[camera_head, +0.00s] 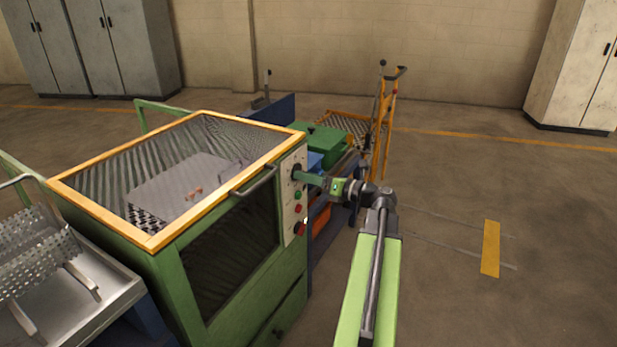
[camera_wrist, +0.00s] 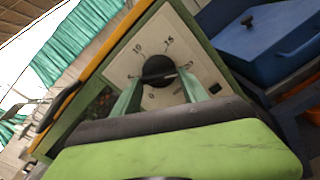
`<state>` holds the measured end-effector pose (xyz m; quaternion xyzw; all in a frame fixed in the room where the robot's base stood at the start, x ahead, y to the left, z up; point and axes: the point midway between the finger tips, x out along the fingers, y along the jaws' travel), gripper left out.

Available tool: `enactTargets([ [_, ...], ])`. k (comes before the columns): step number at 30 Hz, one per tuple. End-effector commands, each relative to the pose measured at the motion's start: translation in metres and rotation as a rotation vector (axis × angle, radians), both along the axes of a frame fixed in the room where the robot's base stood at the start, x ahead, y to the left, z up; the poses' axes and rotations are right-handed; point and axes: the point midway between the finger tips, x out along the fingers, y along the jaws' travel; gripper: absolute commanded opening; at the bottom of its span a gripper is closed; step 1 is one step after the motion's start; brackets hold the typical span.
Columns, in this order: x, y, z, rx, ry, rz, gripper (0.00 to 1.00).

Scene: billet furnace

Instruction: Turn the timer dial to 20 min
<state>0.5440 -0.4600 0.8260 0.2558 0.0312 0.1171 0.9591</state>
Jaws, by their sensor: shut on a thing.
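The timer dial (camera_wrist: 159,70) is a round black knob with a raised bar on a pale panel (camera_wrist: 187,35) with printed numbers around it. I can read 10 at its upper left and 15 at its upper right; the other marks are small or partly covered. The bar lies roughly level across the knob in the wrist view; I cannot tell which end points. My gripper (camera_wrist: 161,77) has its two green fingers on either side of the bar, shut on the dial. In the head view my gripper (camera_head: 303,176) reaches the dial (camera_head: 296,170) from the right and partly hides it.
Below the dial are a green button (camera_head: 298,195), a red button (camera_head: 298,208) and a larger red knob (camera_head: 300,229). The green machine (camera_head: 195,290) has a handle (camera_head: 255,182) close left of the panel. An orange trolley (camera_head: 388,120) stands behind.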

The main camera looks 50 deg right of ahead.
Motion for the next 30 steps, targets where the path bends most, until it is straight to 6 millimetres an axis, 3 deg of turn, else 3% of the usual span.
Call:
enactTargets([
  [15, -0.0011, 0.0000, -0.0012, 0.016, 0.009, 0.000, 0.10],
  [16, -0.0011, 0.0000, -0.0012, 0.017, 0.008, 0.000, 0.55],
  [18, -0.0010, 0.0000, -0.0010, 0.017, 0.007, 0.001, 0.64],
  [21, -0.0008, 0.0000, -0.0008, 0.016, 0.006, 0.000, 0.73],
  [30, -0.0031, -0.0008, -0.0004, 0.016, 0.005, 0.000, 0.73],
])
